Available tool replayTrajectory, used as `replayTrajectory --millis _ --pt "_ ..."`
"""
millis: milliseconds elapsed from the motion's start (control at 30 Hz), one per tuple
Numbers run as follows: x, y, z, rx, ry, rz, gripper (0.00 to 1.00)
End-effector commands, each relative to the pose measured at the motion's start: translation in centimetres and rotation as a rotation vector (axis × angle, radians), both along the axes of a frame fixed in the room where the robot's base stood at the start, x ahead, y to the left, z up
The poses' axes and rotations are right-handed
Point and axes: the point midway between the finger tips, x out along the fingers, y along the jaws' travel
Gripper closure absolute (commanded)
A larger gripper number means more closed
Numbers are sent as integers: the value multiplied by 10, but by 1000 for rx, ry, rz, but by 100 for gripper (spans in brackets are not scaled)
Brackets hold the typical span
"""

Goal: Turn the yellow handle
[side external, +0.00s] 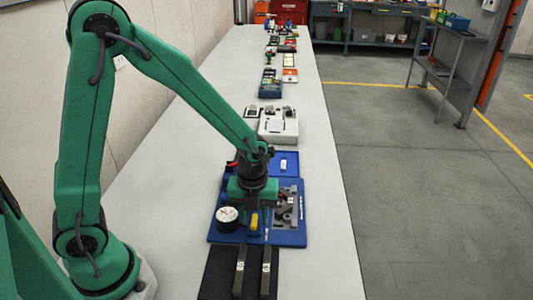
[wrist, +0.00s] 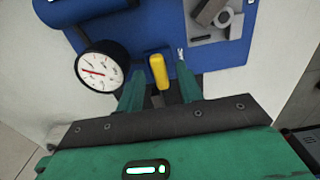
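The yellow handle (side external: 254,221) stands near the front edge of a blue board (side external: 288,238), to the right of a round gauge (side external: 228,215). My gripper (side external: 254,212) is directly over this area and hides part of the board. In the wrist view, the yellow handle (wrist: 158,71) lies between and just beyond the two green fingers of my gripper (wrist: 160,92). The fingers are apart, with clear space on both sides of the handle. The gauge (wrist: 101,66) is left of the left finger, with a red needle on a white dial.
A grey metal fixture (side external: 290,200) sits on the board's right side. Two dark bars (side external: 241,270) lie on a black mat in front. More devices, including a white box (side external: 278,126), line the bench behind. Bare bench surface (side external: 320,265) is free at the right.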

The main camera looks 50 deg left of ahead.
Motion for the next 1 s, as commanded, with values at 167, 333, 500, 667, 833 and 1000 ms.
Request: replayTrajectory --millis 167,333,500,667,833,1000 --pt "0 0 0 0 0 0 64" --pt "0 0 0 0 0 0 89" --pt "0 0 0 0 0 0 100" --pt "0 0 0 0 0 8 100" --pt "0 0 0 0 0 43 100" --pt "0 0 0 0 0 119 100"
